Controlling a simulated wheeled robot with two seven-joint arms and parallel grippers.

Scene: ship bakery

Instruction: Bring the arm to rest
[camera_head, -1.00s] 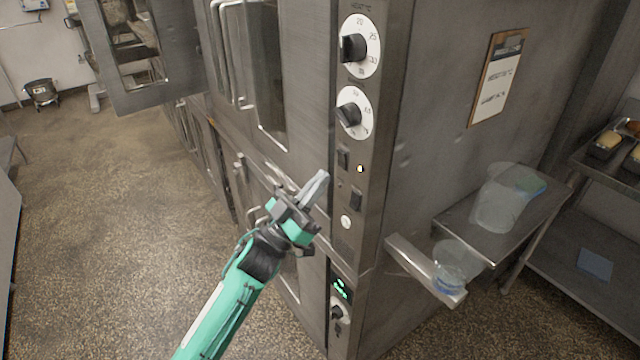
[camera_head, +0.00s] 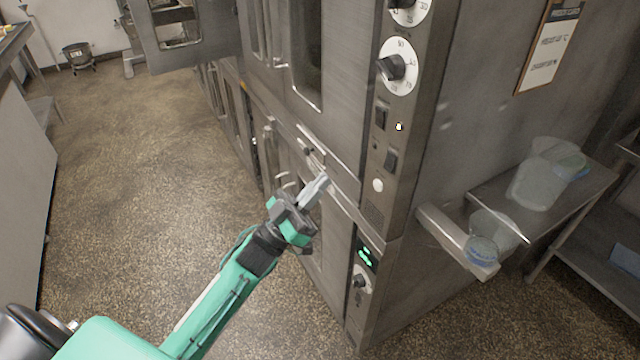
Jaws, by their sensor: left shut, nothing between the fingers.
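My left arm (camera_head: 215,303) is teal and black and reaches in from the lower left. My left gripper (camera_head: 316,187) is shut and empty. In the picture it lies over the front of the steel oven (camera_head: 345,130), left of the control panel (camera_head: 385,165); I cannot tell whether it touches the oven. My right gripper is not in view.
A steel side table (camera_head: 603,185) right of the oven holds a clear container (camera_head: 537,178). A clear cup (camera_head: 484,246) sits on a narrow ledge (camera_head: 440,226). A clipboard (camera_head: 548,50) hangs on the oven side. The speckled floor (camera_head: 140,170) at left is open.

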